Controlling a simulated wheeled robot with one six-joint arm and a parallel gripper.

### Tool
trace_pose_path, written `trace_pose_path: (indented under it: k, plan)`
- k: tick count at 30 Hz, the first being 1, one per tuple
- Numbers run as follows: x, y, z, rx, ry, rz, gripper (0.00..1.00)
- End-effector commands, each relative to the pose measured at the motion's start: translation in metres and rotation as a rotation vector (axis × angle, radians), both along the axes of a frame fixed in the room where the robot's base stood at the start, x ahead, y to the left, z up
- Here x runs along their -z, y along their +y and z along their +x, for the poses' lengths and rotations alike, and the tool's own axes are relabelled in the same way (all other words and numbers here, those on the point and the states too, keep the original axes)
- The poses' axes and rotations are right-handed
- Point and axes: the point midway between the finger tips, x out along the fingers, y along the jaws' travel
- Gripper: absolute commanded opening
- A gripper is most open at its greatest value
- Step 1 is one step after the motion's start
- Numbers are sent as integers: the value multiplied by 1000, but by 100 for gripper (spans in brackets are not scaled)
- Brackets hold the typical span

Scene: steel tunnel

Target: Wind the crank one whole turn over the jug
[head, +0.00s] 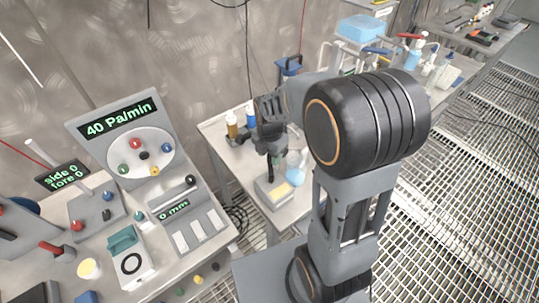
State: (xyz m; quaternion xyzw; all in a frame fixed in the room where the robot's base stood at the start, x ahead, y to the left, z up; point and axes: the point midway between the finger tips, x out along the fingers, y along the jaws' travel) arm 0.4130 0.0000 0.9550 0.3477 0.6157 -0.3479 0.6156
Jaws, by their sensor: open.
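My gripper (271,150) hangs from my arm over the small grey table, its dark fingers pointing down. It is open, and I see nothing between the fingers. No crank can be clearly made out; the gripper and arm cover part of the table. A pale blue, see-through vessel (297,166) stands just right of the gripper and may be the jug, but its shape is partly hidden. A light grey box with a yellow top patch (276,191) sits below the gripper, nearer the table's front.
An amber bottle (231,125) and a blue bottle (250,117) stand left of the gripper. A control console (140,150) reading "40 Pa/min" stands at left. A cluttered bench (440,75) is at the back right. Open grating floor (450,210) lies at right.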

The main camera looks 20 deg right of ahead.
Motion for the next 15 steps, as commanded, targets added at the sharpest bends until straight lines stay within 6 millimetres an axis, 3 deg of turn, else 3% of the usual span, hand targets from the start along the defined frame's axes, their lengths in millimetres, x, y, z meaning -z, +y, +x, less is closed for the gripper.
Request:
trace_pose_path:
  k: [13,15]
  plan:
    - [7,0,0,0,0,0,46]
    - [7,0,0,0,0,0,40]
